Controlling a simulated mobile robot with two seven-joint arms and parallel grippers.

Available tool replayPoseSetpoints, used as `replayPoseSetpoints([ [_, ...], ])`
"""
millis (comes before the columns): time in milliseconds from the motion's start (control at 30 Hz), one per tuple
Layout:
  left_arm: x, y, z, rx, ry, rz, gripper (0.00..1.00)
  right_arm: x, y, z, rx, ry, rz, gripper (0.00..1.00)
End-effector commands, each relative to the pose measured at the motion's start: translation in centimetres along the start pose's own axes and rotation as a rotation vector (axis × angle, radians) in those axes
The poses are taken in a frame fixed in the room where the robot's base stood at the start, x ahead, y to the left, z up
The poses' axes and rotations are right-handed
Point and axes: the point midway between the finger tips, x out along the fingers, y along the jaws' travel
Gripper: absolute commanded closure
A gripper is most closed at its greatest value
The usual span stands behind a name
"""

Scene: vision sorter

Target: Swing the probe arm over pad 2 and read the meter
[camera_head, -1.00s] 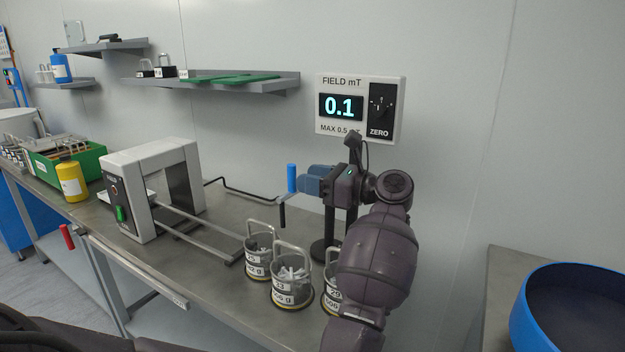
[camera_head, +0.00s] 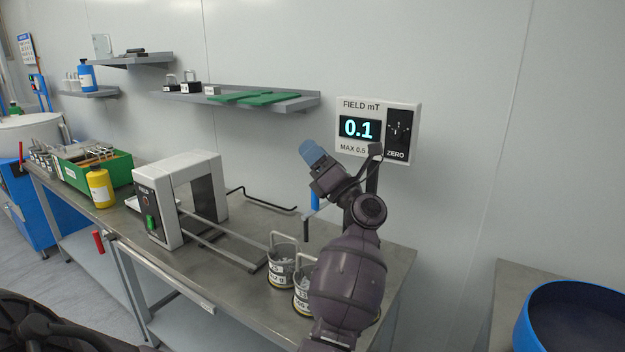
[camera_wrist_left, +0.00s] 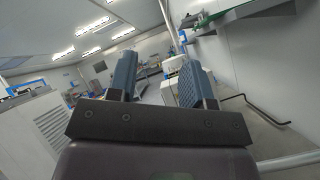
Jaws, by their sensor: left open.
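The field meter (camera_head: 378,130) on the wall reads 0.1. My arm hides part of the probe stand. I cannot make out pad 2.
Handled cups of pieces (camera_head: 283,265) stand by my arm, partly hidden. A white arch machine (camera_head: 180,195) with two rails stands left on the bench (camera_head: 240,290). A yellow bottle (camera_head: 101,188) and green crate (camera_head: 90,165) are farther left. A blue basin (camera_head: 570,310) is right.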

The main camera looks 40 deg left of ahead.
Motion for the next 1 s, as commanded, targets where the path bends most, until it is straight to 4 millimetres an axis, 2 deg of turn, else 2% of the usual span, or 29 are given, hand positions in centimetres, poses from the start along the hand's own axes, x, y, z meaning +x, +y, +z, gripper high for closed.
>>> replayPoseSetpoints([
  [33,1.3,1.5,0.8,0.078,-0.08,0.0,0.54,-0.7,0.3,-1.7,0.0,0.02,0.003,1.0],
  [100,1.8,2.0,1.3,0.212,-0.203,-0.009,0.54,-1.3,0.5,-2.7,0.0,0.03,0.006,1.0],
  [233,1.8,2.5,1.8,0.474,-0.432,-0.024,0.54,-2.4,0.8,-4.0,0.002,0.032,0.01,1.0],
  [367,0.9,2.2,1.3,0.753,-0.662,-0.039,0.54,-3.5,1.0,-5.4,0.004,0.033,0.014,1.0],
  [533,-1.4,1.2,-1.1,1.124,-0.974,-0.061,0.54,-4.7,1.2,-7.0,0.009,0.032,0.016,1.0],
  [700,-4.0,0.3,-5.3,1.452,-1.275,-0.091,0.54,-6.0,1.2,-7.8,0.02,0.019,0.018,1.0],
  [833,-5.5,0.1,-8.3,1.615,-1.444,-0.11,0.54,-6.7,1.3,-7.3,0.023,-0.004,0.019,1.0],
  [1000,-6.4,0.0,-10.1,1.702,-1.543,-0.12,0.54,-7.0,1.3,-7.1,0.023,-0.015,0.02,1.0],
])
